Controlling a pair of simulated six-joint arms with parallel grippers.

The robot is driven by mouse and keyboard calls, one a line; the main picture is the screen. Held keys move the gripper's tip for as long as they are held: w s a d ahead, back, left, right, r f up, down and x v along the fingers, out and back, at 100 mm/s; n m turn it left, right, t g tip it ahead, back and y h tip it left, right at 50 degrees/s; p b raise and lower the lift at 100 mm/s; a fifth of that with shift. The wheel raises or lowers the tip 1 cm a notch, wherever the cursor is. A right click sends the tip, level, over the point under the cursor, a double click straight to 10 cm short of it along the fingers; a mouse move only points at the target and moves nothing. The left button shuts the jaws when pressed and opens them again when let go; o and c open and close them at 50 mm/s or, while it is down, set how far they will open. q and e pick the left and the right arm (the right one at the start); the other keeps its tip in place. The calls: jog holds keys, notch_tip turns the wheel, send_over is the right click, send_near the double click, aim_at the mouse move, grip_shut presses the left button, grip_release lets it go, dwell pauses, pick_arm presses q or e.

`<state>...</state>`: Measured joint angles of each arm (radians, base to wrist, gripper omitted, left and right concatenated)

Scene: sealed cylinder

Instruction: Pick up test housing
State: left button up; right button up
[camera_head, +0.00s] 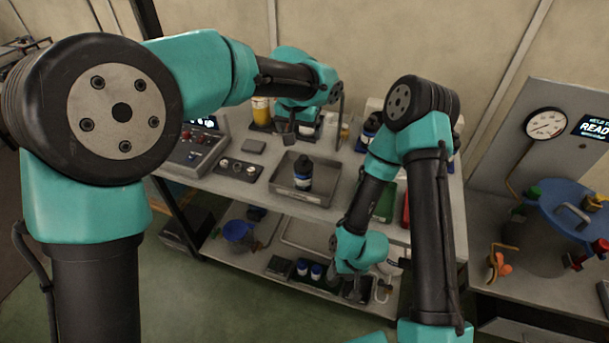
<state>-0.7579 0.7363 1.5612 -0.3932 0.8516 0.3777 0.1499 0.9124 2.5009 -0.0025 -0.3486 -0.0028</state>
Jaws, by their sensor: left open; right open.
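I cannot tell for sure which thing is the test housing. A round blue lid (580,208) with coloured clamps around its rim sits over a dark grey body (530,250) on the right bench, and it may be the housing. Both my grippers are well to the left of it. My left gripper (310,128) is open above the back of the middle bench, near small containers. My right gripper (366,285) is open and low, in front of the lower shelf's right end. Its fingers are small and partly hidden by the wrist.
A grey tray (310,196) holds a dark bottle (303,173) on the middle bench. A control box (197,145) stands at its left. A pressure gauge (546,123) and a screen (594,127) are behind the blue lid. Small bottles (316,271) stand on the lower shelf.

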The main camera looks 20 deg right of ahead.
aim_at(304, 157)
pick_arm(q)
jog(key=x, duration=1.1)
jog(key=shift+r, duration=0.1)
jog(key=shift+x, duration=2.65)
jog(key=shift+a, duration=0.2)
jog(key=shift+c, duration=0.2)
grip_shut()
jog(key=shift+r, duration=0.1)
